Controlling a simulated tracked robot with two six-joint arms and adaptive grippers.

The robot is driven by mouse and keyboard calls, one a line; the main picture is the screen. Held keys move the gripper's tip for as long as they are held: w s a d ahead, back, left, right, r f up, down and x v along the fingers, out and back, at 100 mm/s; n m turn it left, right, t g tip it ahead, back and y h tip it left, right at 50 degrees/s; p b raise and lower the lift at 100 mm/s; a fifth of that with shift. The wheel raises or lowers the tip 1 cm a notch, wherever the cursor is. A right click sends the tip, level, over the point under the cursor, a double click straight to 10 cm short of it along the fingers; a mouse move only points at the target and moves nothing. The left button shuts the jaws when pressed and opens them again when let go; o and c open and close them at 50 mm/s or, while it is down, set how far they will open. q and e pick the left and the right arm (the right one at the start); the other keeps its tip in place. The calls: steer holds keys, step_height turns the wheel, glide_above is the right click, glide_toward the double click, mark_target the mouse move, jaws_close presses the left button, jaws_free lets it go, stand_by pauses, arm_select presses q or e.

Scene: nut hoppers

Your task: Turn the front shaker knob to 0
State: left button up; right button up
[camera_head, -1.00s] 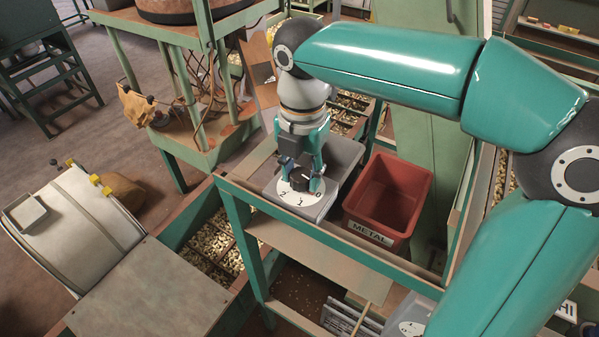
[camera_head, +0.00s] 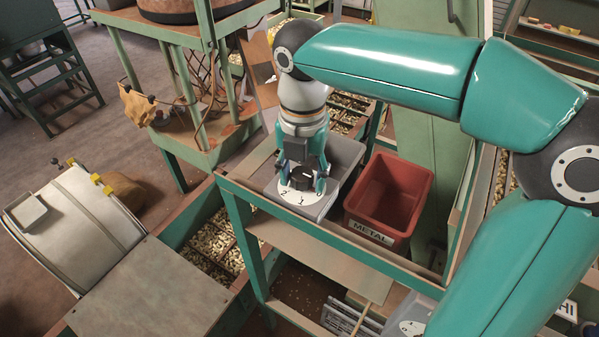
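The front shaker knob (camera_head: 303,175) is a dark knob on a white dial plate (camera_head: 301,198) on the grey shaker box. The dial's figures read 2, 1, 0 from left to right. My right gripper (camera_head: 302,181) points down over the dial. Its two teal fingers stand on either side of the knob, with gaps showing between them and the knob, so it looks open. The wrist hides the knob's far side, and I cannot read its pointing direction surely. My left gripper is not in view.
A red bin (camera_head: 390,195) marked METAL stands right of the dial on the green frame (camera_head: 340,237). Another white dial (camera_head: 411,327) shows at the lower edge. Nut hoppers (camera_head: 212,243) lie to the left below. My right arm covers the upper right.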

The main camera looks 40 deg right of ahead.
mark_target(303, 173)
steer(key=shift+o, duration=0.4)
steer(key=shift+d+r, duration=0.1)
steer(key=shift+w, duration=0.1)
steer(key=shift+r, duration=0.5)
step_height(303, 173, up, 11)
steer(key=shift+f, duration=0.1)
